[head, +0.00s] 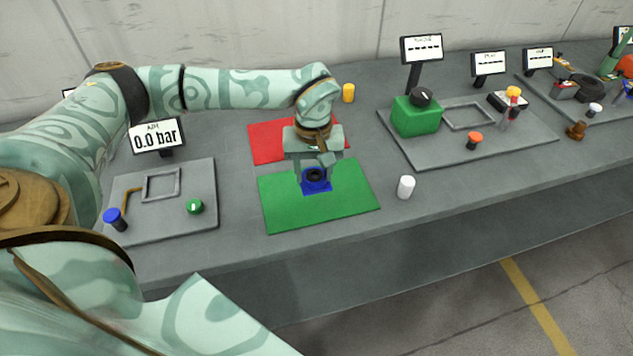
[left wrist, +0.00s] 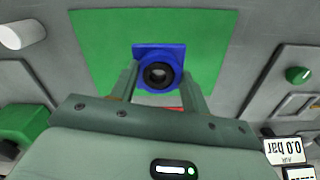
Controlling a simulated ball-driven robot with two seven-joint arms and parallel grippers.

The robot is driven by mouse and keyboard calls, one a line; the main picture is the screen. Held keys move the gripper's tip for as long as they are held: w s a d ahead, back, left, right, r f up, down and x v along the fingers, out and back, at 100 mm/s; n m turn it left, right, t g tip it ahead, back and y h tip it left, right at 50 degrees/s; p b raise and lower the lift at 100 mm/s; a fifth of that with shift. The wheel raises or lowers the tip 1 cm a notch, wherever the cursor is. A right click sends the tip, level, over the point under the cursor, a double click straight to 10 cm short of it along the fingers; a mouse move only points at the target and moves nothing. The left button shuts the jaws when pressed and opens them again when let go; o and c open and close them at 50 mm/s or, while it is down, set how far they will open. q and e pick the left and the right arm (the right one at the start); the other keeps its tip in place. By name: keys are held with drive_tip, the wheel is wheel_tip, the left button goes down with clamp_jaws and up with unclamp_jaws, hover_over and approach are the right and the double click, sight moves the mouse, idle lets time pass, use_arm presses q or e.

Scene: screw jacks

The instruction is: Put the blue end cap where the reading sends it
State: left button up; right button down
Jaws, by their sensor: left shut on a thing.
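The blue end cap (head: 317,185) has a square blue base and a black round top with a hole. My left gripper (head: 317,178) is shut on it from above, over the green mat (head: 345,207). In the left wrist view the cap (left wrist: 158,52) sits between the two fingers (left wrist: 160,85), with the green mat (left wrist: 105,40) under it. I cannot tell whether its base touches the mat. The red mat (head: 268,144) lies behind, partly hidden by my left arm. A display (head: 157,134) at the left reads 0.0 bar. My right gripper is not in view.
A grey plate (head: 160,226) at the left bears a frame, a blue knob (head: 115,219) and a green knob (head: 195,206). A white cylinder (head: 405,187) stands right of the green mat, a yellow one (head: 348,93) behind. A green block (head: 415,116) stands on another plate.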

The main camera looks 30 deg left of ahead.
sight(315, 171)
use_arm(q)
drive_tip(key=shift+w+a+f+b, duration=0.2)
drive_tip(key=shift+w+f, duration=0.25)
drive_tip(key=shift+f, duration=0.15)
drive_tip(key=shift+w+a+f+b, duration=0.1)
drive_tip(key=shift+w+a+f, duration=0.1)
drive_tip(key=shift+w+f, duration=0.35)
drive_tip(key=shift+a+f+b, duration=0.1)
drive_tip(key=shift+f+b, duration=0.3)
drive_tip(key=shift+f, duration=1.3)
drive_tip(key=shift+f, duration=0.1)
drive_tip(key=o, duration=1.2)
wheel_tip(315, 171, up, 12)
drive_tip(key=p, duration=0.2)
drive_tip(key=shift+p, duration=0.35)
